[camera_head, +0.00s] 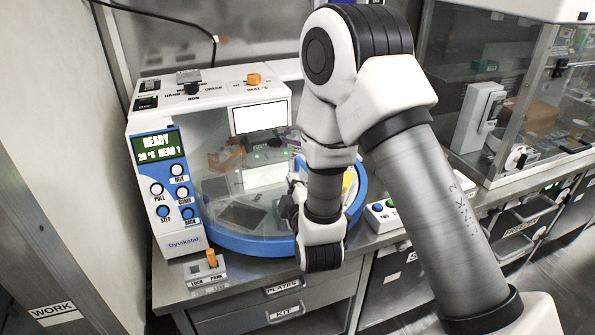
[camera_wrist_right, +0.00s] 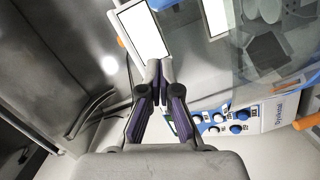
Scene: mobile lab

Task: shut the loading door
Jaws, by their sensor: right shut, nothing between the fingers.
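The Dyvikstal machine (camera_head: 180,200) stands on the bench, its green display reading READY. Its clear curved loading door (camera_head: 222,165) covers the front left of the chamber above a blue round rim (camera_head: 250,243). Clear panel also shows in the right wrist view (camera_wrist_right: 215,70). My arm hides the right side of the chamber, so I cannot tell how far the door is open. My right gripper (camera_head: 289,207) is shut and empty at the chamber front, mostly hidden by its wrist. In the wrist view its fingertips (camera_wrist_right: 160,70) overlap the panel's edge; contact is unclear. My left gripper is out of view.
A small LOCK/PARK block with an orange lever (camera_head: 211,259) sits on the bench before the machine. A button box (camera_head: 384,215) stands to the right. A glass-fronted cabinet (camera_head: 540,100) is at far right. A wall (camera_head: 70,110) closes the left side.

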